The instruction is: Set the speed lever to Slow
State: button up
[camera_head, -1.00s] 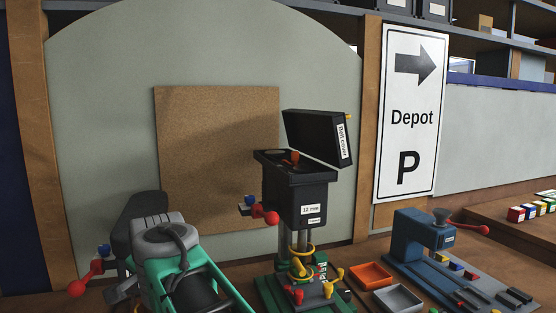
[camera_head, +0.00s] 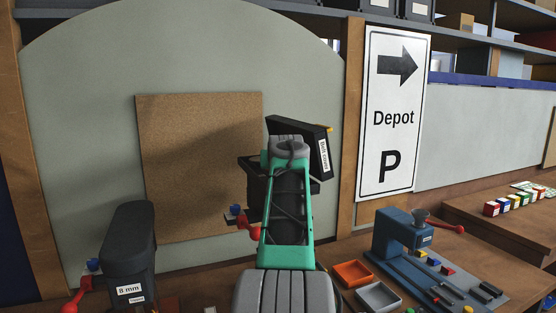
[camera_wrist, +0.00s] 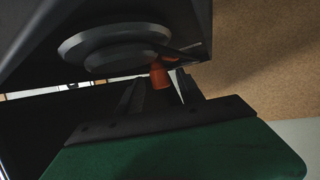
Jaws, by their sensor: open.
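A dark drill press has its "Belt cover" lid (camera_head: 312,138) raised, with the head housing (camera_head: 249,170) partly hidden behind my arm in the head view. In the wrist view an orange lever knob (camera_wrist: 159,77) sticks out beside dark stepped pulleys (camera_wrist: 112,46). My gripper (camera_wrist: 158,90) is open, and its two dark fingers stand on either side of the knob in the picture. Whether they touch it I cannot tell. In the head view my arm hides the gripper and the lever. No Slow marking is readable.
A second drill press (camera_head: 128,245) marked "8 mm" stands at left. A red-knobbed handle (camera_head: 248,229) is close left of my arm. At right are an orange tray (camera_head: 353,273), a grey tray (camera_head: 379,297) and a blue machine (camera_head: 398,232). A cork board (camera_head: 190,165) is behind.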

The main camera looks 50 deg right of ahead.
jog(key=shift+w+d+f, duration=0.15)
jog(key=shift+w+d, duration=0.15)
jog(key=shift+w, duration=0.05)
grip_shut()
jog(key=shift+a, duration=0.1)
dwell(1.1)
